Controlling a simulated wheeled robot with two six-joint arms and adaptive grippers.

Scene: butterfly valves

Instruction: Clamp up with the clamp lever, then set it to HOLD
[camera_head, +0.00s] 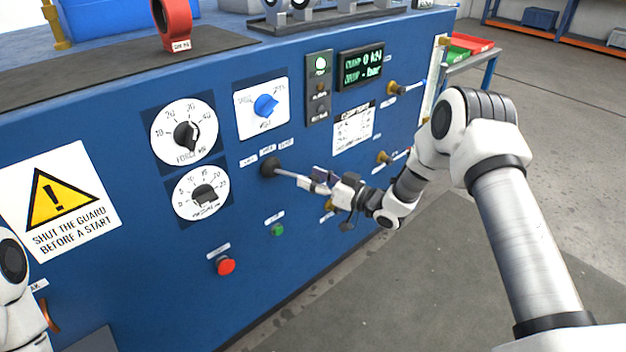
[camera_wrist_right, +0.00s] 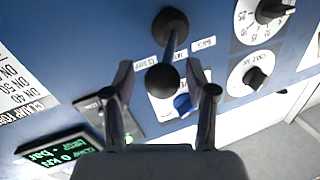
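The clamp lever (camera_head: 290,174) sticks out from a dark round boss on the blue panel, below a row of small labels too small to read surely. My right gripper (camera_head: 318,184) is at the lever's outer end. In the right wrist view the lever's black ball knob (camera_wrist_right: 162,78) sits between the two fingers of my right gripper (camera_wrist_right: 160,68), with gaps on both sides, so it is open around the knob. The display (camera_head: 361,65) reads 0 kN for the clamp and "- bar". My left gripper is not in view; part of my left arm shows at the left edge.
Two dials, the upper one (camera_head: 185,132) marked FORCE, and a blue knob (camera_head: 265,105) surround the lever. A red button (camera_head: 226,265) and green button (camera_head: 278,230) are below. Brass-fitted valves (camera_head: 395,88) stick out at right.

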